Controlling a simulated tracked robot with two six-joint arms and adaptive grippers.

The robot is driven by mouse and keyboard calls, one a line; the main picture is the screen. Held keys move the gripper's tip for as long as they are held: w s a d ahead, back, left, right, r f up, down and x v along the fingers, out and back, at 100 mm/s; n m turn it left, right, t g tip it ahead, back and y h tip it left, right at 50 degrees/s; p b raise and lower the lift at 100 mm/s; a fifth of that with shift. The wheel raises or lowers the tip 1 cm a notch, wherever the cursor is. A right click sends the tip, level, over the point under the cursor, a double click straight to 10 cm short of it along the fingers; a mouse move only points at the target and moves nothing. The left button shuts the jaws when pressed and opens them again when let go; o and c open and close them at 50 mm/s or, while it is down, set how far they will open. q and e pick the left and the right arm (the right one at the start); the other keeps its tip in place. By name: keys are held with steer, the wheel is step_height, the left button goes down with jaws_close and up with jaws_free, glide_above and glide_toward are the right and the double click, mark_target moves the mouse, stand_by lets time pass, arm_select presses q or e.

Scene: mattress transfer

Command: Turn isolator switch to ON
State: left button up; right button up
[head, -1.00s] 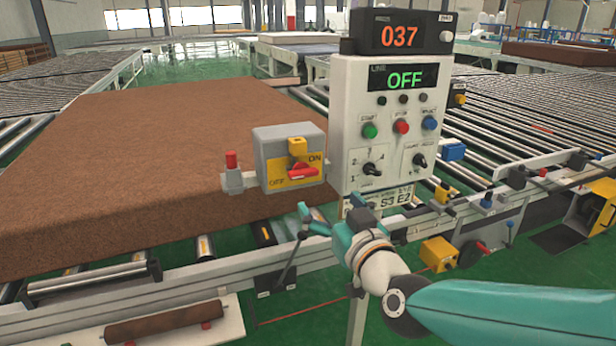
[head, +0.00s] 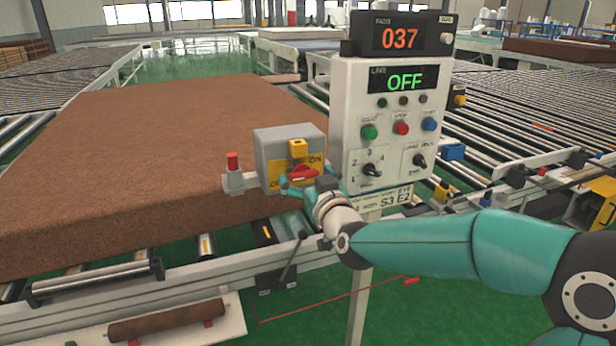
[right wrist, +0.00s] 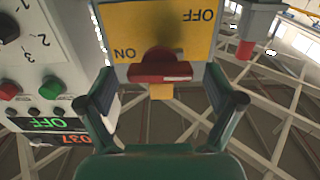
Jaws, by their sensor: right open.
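The isolator switch is a grey box (head: 262,160) with a yellow plate and a red handle (head: 303,173), left of the control panel. The handle also shows in the right wrist view (right wrist: 160,70), lying roughly across the plate, whose OFF and ON labels appear upside down there. A yellow block (head: 298,147) sits on the box above the handle. My right gripper (head: 299,190) is in front of the plate's lower part and partly hides it. In the right wrist view its fingers (right wrist: 163,92) are open on either side of the handle, apart from it. My left gripper is not in view.
The white control panel (head: 345,140) stands close right, with buttons, knobs and a green OFF display (head: 404,79). A red-topped post (head: 232,162) is just left of the box. A large brown mattress (head: 150,150) lies on the rollers behind.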

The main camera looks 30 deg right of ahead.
steer(key=c, duration=1)
steer(key=shift+d, duration=0.2)
steer(key=shift+c, duration=0.7)
steer(key=shift+a, duration=0.15)
steer(key=shift+f+m+b, duration=0.15)
steer(key=shift+m+b, duration=0.65)
steer(key=shift+b, duration=0.45)
steer(key=m+b, duration=0.3)
steer(key=shift+f+b, duration=0.1)
steer(key=shift+b, duration=0.2)
steer(key=m+b, duration=0.2)
steer(key=m, duration=0.1)
steer(key=m+b, duration=0.3)
steer(key=m, duration=0.2)
steer(key=m+b, duration=0.2)
steer(key=m, duration=0.3)
steer(key=shift+f+m, duration=0.1)
steer(key=shift+m, duration=0.2)
